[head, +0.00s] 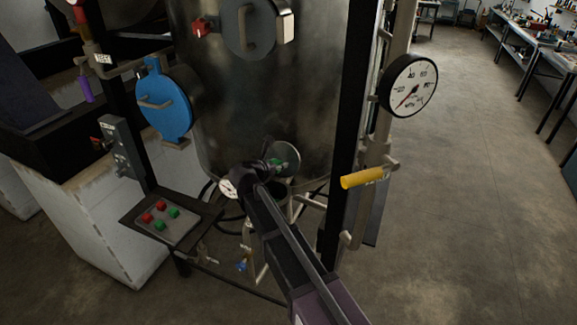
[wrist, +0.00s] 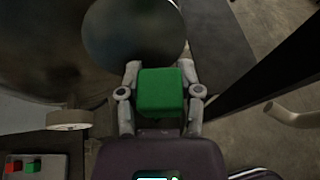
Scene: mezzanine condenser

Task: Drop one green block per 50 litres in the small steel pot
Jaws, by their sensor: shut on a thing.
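My gripper (wrist: 161,78) is shut on a green block (wrist: 161,92), with a finger on each side of it. In the head view the held block (head: 276,162) is small, at the end of my arm in front of the big tank. A round steel shape (head: 290,154), which may be the small steel pot, is right behind the block. It also shows beyond the fingertips in the wrist view (wrist: 133,30); its inside cannot be made out. A tray (head: 181,229) at lower left holds two red blocks (head: 160,205) and two green blocks (head: 173,212).
A large steel tank (head: 240,105) fills the middle. A dial gauge (head: 408,85) has its needle toward lower left; its units are unreadable. A yellow handle (head: 361,177) and dark post (head: 345,120) stand right of my arm. A blue round cover (head: 167,105) is left.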

